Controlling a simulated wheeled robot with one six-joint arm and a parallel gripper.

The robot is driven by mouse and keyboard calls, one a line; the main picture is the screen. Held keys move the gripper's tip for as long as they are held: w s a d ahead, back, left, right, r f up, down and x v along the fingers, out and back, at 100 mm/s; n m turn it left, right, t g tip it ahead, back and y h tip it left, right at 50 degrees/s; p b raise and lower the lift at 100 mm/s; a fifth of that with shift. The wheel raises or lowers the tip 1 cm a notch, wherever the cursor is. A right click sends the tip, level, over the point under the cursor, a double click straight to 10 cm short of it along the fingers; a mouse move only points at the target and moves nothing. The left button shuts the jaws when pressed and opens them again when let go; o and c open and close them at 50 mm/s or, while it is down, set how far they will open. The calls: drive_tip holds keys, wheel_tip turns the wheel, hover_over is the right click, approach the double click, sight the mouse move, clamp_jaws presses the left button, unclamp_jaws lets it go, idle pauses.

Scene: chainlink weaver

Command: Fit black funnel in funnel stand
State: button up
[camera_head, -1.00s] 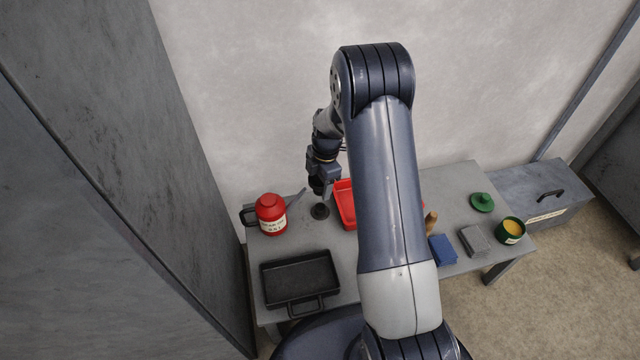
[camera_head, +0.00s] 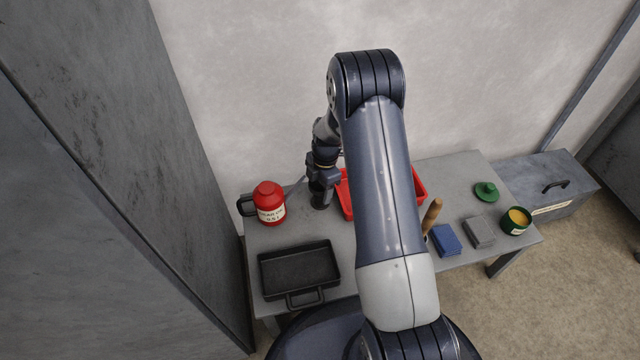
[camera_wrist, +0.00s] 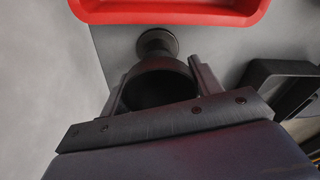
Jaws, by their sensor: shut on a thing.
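My gripper (camera_head: 322,184) is at the back left of the table, pointing down. In the wrist view my gripper (camera_wrist: 155,90) is shut on the black funnel (camera_wrist: 158,86), one finger on each side. A small dark round piece, likely the funnel stand (camera_wrist: 157,42), shows just beyond the funnel's body. The two look in line and overlap in this view. I cannot tell whether the funnel is seated in the stand or only above it. In the head view the gripper hides most of both; only a dark shape shows under it.
A red bottle (camera_head: 269,203) stands close left of my gripper. A red tray (camera_head: 420,186) lies close to its right, partly behind my arm. A black pan (camera_head: 298,266) is at the front left. A blue block (camera_head: 445,240) and a grey block (camera_head: 479,232) lie on the right.

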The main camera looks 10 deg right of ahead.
drive_tip(key=shift+f+b, duration=0.3)
drive_tip(key=shift+f, duration=0.1)
drive_tip(key=o, duration=1.1)
drive_tip(key=shift+c, duration=0.2)
drive_tip(key=r+p, duration=0.1)
drive_tip(key=r, duration=0.2)
drive_tip(key=d+r+p, duration=0.1)
drive_tip(key=r, duration=0.3)
drive_tip(key=r+p, duration=0.2)
drive_tip(key=r, duration=0.1)
drive_tip(key=shift+w+d+r, duration=0.15)
drive_tip(key=shift+w+r, duration=0.05)
drive_tip(key=shift+r, duration=0.2)
